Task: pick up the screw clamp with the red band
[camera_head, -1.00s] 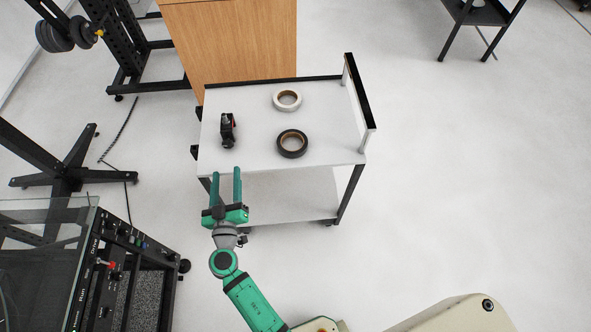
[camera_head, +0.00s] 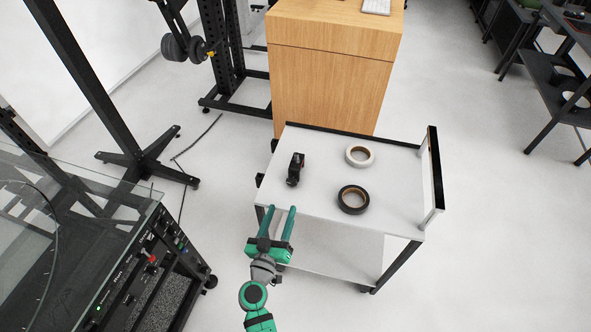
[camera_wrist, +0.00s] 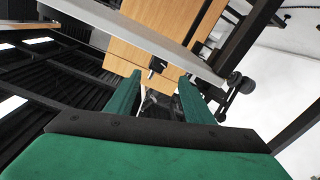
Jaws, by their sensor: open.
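The screw clamp (camera_head: 295,169) is a small black object with a bit of red on its right side. It stands near the left edge of the white cart top (camera_head: 325,195) in the head view. My green gripper (camera_head: 283,209) is open and empty at the front left edge of the cart, its two fingers pointing toward the clamp and apart from it. In the wrist view the open fingers of my gripper (camera_wrist: 160,79) frame a small dark shape, which I cannot surely tell is the clamp.
A white tape roll (camera_head: 360,156) and a black tape roll (camera_head: 353,199) lie right of the clamp. The cart's upright handle (camera_head: 434,178) is at its right end. A wooden cabinet (camera_head: 335,80) stands behind. A black equipment rack (camera_head: 145,265) is at the left.

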